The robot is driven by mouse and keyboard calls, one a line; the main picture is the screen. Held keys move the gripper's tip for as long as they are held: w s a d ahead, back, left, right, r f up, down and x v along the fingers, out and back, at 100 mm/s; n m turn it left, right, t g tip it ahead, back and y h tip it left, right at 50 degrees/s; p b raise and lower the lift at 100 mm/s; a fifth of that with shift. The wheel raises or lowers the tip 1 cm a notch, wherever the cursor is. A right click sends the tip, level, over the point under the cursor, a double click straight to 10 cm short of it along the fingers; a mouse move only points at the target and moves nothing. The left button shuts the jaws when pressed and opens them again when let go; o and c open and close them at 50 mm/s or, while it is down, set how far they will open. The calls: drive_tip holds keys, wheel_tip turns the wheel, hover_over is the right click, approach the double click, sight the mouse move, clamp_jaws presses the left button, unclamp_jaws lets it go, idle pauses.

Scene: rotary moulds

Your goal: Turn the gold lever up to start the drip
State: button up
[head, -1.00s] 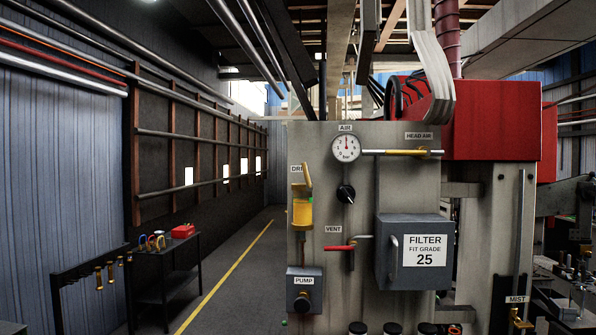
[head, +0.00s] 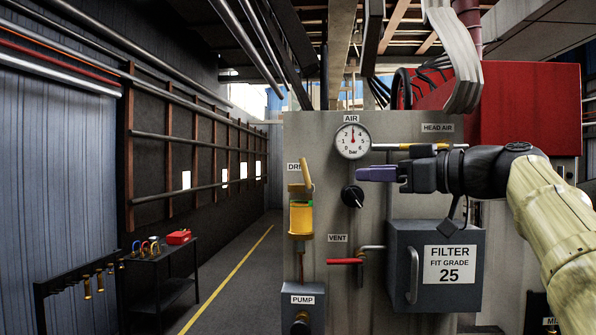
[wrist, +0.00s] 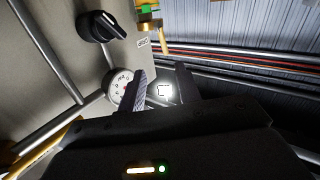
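The gold lever (head: 306,173) sits on top of the drip oiler (head: 301,217), a yellow cup with a green band, at the panel's left edge. The lever points mostly up, with a slight tilt. In the wrist view the lever (wrist: 163,41) shows beyond my fingertips, near the top edge. My gripper (head: 360,174) points left in front of the panel, to the right of the lever and apart from it. The wrist view shows the two fingers of my gripper (wrist: 162,76) spread with nothing between them. The drip label is partly hidden by the lever.
The air gauge (head: 353,141) and a black knob (head: 352,196) are close to my gripper. A red vent lever (head: 345,262), a grey filter box (head: 400,280) and a pump box (head: 303,300) are lower. The aisle (head: 225,290) left of the panel is clear.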

sight(306, 166)
drive_tip(key=shift+n, duration=0.3)
drive_tip(key=p+x, duration=0.2)
drive_tip(key=x, duration=0.3)
drive_tip(key=r+p+x, duration=0.1)
drive_tip(key=p+x, duration=0.2)
drive_tip(key=x, duration=0.2)
drive_tip(key=r+p+x, duration=0.1)
drive_tip(key=p+x, duration=0.2)
drive_tip(key=x, duration=0.3)
drive_tip(key=shift+s+a, duration=0.2)
drive_tip(key=shift+s, duration=0.1)
drive_tip(key=shift+w+a+f+p, duration=0.3)
drive_tip(key=shift+a+p, duration=0.15)
drive_tip(key=shift+a, duration=0.1)
clamp_jaws()
